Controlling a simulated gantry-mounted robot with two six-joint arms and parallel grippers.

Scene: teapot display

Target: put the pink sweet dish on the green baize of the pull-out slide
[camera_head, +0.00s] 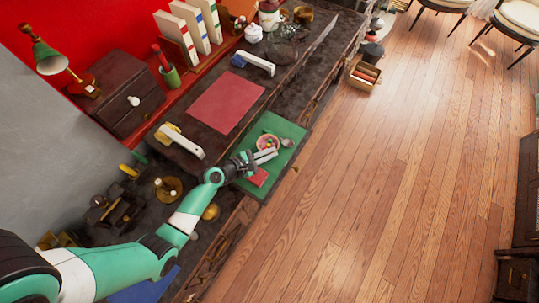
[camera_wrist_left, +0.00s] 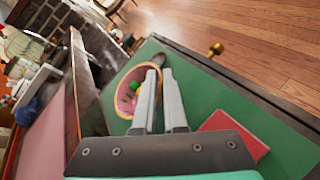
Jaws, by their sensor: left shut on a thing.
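The pink sweet dish (camera_head: 266,142) is round, with small green and pinkish pieces in it. It shows in the left wrist view (camera_wrist_left: 124,101) beside and partly behind the fingers. The dish is over the green baize (camera_head: 284,127) of the pull-out slide, which also fills much of the left wrist view (camera_wrist_left: 205,95). I cannot tell whether its base touches the baize. My right gripper is not in view.
A red flat item (camera_head: 257,177) lies on the baize near my wrist. A small grey object (camera_head: 287,143) is just beyond the dish. A brass knob (camera_wrist_left: 215,49) sits at the slide's outer edge. A red mat (camera_head: 226,99) lies on the desk behind.

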